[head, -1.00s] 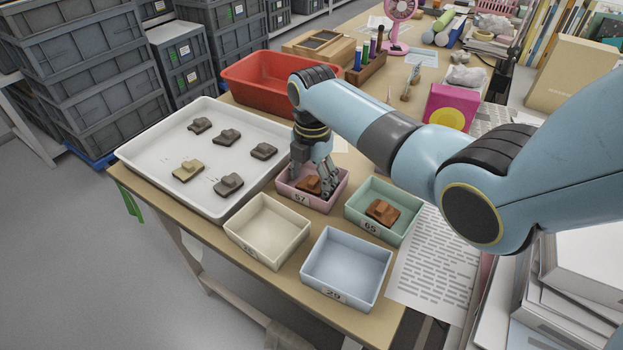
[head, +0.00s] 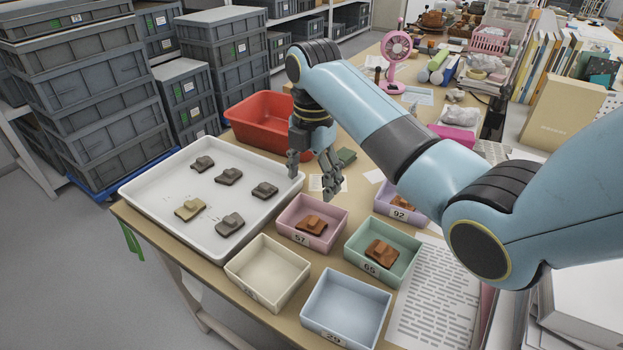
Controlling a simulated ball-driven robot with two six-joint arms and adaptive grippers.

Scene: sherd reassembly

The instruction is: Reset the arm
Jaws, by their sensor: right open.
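My right gripper (head: 314,176) hangs open and empty above the table, just behind the pink box 57. The pink box (head: 332,236) holds a brown sherd (head: 311,226). The green box 65 (head: 408,246) holds another brown sherd (head: 381,254). The cream box (head: 265,265) and the blue box 29 (head: 345,300) are empty. A purple box 92 (head: 398,213) is partly hidden behind my right arm, with something brown inside. The white tray (head: 150,196) carries several sherds, grey-brown ones and one tan sherd (head: 189,208). My left gripper is not in view.
A red bin (head: 255,121) stands behind the tray. A printed sheet (head: 435,295) lies right of the boxes. A pink fan (head: 397,48) and a pink basket (head: 490,40) stand at the back. Stacked grey crates (head: 80,100) stand left of the table.

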